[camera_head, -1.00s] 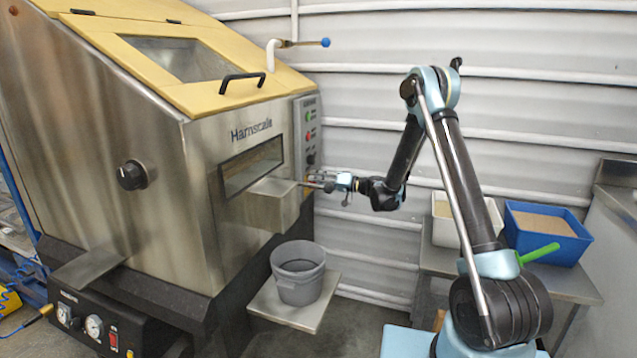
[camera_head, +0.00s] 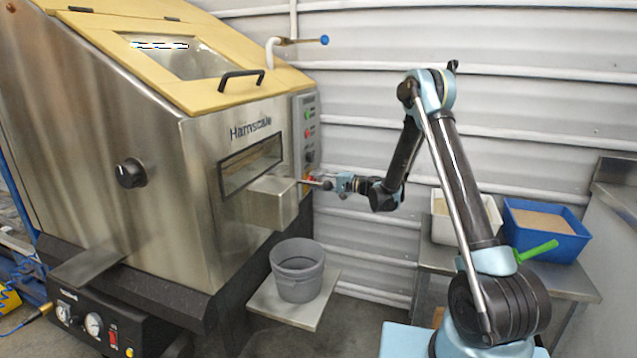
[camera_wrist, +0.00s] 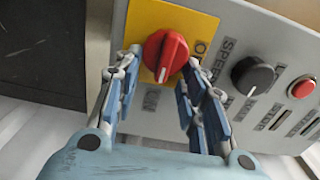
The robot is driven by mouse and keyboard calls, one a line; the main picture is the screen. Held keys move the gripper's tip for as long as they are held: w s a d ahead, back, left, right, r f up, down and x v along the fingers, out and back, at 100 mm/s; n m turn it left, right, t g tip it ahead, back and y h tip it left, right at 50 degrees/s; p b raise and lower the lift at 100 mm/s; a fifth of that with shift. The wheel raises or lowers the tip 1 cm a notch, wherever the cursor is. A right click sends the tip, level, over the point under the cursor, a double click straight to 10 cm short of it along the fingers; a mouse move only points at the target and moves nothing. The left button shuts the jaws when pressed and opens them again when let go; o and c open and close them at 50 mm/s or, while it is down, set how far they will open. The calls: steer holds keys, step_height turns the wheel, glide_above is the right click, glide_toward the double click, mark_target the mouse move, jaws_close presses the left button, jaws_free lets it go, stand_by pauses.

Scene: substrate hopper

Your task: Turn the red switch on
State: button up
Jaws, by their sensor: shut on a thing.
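The red switch (camera_wrist: 166,54) is a round rotary knob with a raised grip on a yellow plate (camera_wrist: 187,22). A white mark on the grip points toward the lower part of the wrist view. My gripper (camera_wrist: 163,60) has a finger on each side of the knob and is shut on it. In the head view my gripper (camera_head: 318,183) reaches left to the low end of the control panel (camera_head: 307,125) on the machine's right edge. The red switch is mostly hidden there.
A black knob (camera_wrist: 253,76) and a red button (camera_wrist: 302,87) sit beside the switch. A metal chute (camera_head: 272,203) juts out left of my gripper. A grey bucket (camera_head: 297,280) stands on a shelf below. A blue bin (camera_head: 545,250) is at right.

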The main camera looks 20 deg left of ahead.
steer(key=shift+f, duration=0.1)
stand_by(0.4)
steer(key=o, duration=1.1)
steer(key=shift+w+f, duration=0.1)
steer(key=shift+c, duration=0.2)
steer(key=s+d, duration=0.1)
steer(key=d, duration=1.1)
